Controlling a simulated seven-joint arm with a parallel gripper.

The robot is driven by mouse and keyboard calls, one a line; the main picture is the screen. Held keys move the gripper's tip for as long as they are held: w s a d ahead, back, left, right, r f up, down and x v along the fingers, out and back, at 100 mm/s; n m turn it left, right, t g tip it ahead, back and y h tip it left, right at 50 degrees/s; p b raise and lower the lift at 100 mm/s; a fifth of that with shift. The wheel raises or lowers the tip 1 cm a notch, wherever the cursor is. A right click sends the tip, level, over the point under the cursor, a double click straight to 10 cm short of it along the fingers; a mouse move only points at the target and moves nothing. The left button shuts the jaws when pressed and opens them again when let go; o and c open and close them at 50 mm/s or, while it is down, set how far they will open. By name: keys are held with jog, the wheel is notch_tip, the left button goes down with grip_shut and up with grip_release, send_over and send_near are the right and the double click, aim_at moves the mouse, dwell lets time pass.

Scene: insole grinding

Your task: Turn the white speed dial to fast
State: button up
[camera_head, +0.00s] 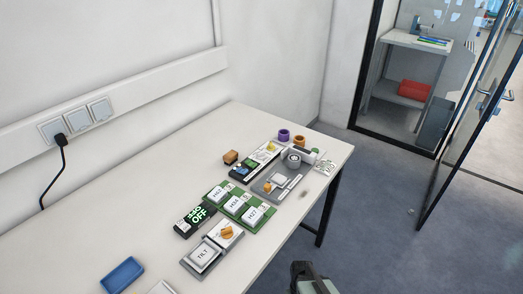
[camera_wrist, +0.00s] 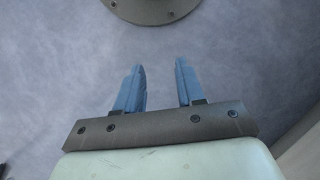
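I cannot clearly make out a white speed dial. A grey unit (camera_head: 258,188) toward the far right of the table carries a round grey-white part (camera_head: 292,158), a pale square button (camera_head: 279,180) and a small orange knob (camera_head: 267,187). Whether the round part is the dial is too small to tell, and no fast mark is readable. My gripper (camera_wrist: 161,87) shows two blue fingers in the wrist view, apart with nothing between them, over grey floor. In the head view a dark part of my arm (camera_head: 308,277) shows at the bottom edge, off the table and apart from the units.
The white table (camera_head: 80,240) also holds a TILT unit with an orange knob (camera_head: 227,231), a green board with labelled white blocks (camera_head: 242,205), a black display (camera_head: 194,218) and a blue tray (camera_head: 122,274). Purple (camera_head: 284,135) and orange-brown (camera_head: 298,140) cylinders stand at the back. The left tabletop is mostly clear.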

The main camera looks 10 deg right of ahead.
jog(key=w+d+r+n+t, duration=0.1)
jog(key=w+d+r+t, duration=0.1)
jog(key=w+d+r, duration=0.6)
jog(key=w+d+r+n+t, duration=0.1)
jog(key=w+d+r+t, duration=0.25)
jog(key=w, duration=0.75)
jog(key=w+d+r+n+t, duration=0.1)
jog(key=w+d+r+t, duration=0.1)
jog(key=w+d+r, duration=0.65)
jog(key=w+d+r+n+t+h, duration=0.15)
jog(key=w+d+r, duration=0.25)
jog(key=d+r, duration=0.6)
jog(key=w+d+r+n+t+h, duration=0.15)
jog(key=w+d+r, duration=0.35)
jog(key=r, duration=0.8)
jog(key=w+d+r+n+t, duration=0.1)
jog(key=w+d+r+t, duration=0.2)
jog(key=d+r, duration=0.75)
jog(key=w+a+r+n, duration=0.2)
jog(key=w+a+r, duration=0.1)
jog(key=a+r, duration=0.2)
jog(key=n+g+y, duration=0.2)
jog(key=n+g, duration=0.7)
jog(key=n, duration=0.2)
send_over(262, 152)
notch_tip(262, 152, down, 4)
notch_tip(262, 152, down, 13)
jog(key=shift+w+f, duration=0.1)
jog(key=shift+w, duration=0.05)
